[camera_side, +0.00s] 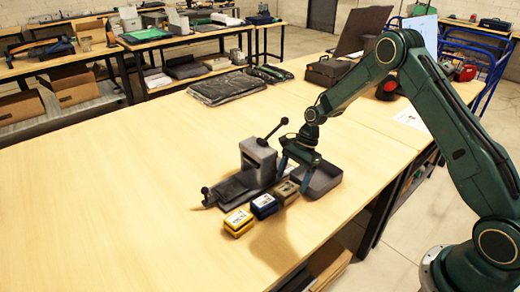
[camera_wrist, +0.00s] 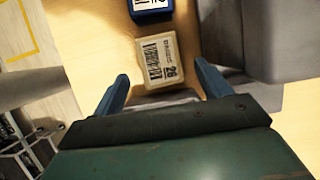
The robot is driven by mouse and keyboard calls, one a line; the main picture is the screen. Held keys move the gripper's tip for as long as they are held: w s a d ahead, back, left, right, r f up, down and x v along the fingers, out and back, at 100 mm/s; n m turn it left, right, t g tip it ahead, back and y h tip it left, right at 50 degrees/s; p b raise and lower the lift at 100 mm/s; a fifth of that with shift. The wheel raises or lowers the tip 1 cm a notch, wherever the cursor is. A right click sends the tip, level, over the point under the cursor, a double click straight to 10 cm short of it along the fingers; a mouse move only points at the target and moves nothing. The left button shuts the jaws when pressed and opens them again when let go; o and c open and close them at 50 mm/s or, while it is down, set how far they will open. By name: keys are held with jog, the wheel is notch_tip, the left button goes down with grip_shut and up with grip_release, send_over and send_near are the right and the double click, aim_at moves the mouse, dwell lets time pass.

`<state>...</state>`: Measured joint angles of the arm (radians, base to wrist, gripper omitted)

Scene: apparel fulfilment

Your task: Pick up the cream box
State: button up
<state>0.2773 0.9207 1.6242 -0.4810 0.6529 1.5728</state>
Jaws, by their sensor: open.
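The cream box (camera_wrist: 158,58), with a dark printed label, lies on the table in the wrist view, just beyond my fingertips and roughly centred between them. In the side view the cream box (camera_side: 286,193) looks tan and is at the right end of a short row of boxes. My gripper (camera_side: 295,174) is above and close to it, fingers pointing down. In the wrist view my gripper (camera_wrist: 161,74) is open, with nothing between its two blue fingers. I cannot tell the exact height of the fingertips above the box.
A blue box (camera_side: 264,206) and a yellow box (camera_side: 238,223) stand to the left of the cream box. A grey tray (camera_side: 330,187) is close on its right. A grey vise-like device with a lever (camera_side: 257,158) stands behind the row. The table's front left is clear.

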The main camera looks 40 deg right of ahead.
aim_at(288, 187)
jog(key=shift+x, duration=1.85)
jog(key=shift+a, duration=0.1)
jog(key=c, duration=1.1)
jog(key=shift+r, duration=0.2)
notch_tip(288, 187, up, 20)
jog(key=shift+f, duration=0.1)
jog(key=shift+w, duration=0.1)
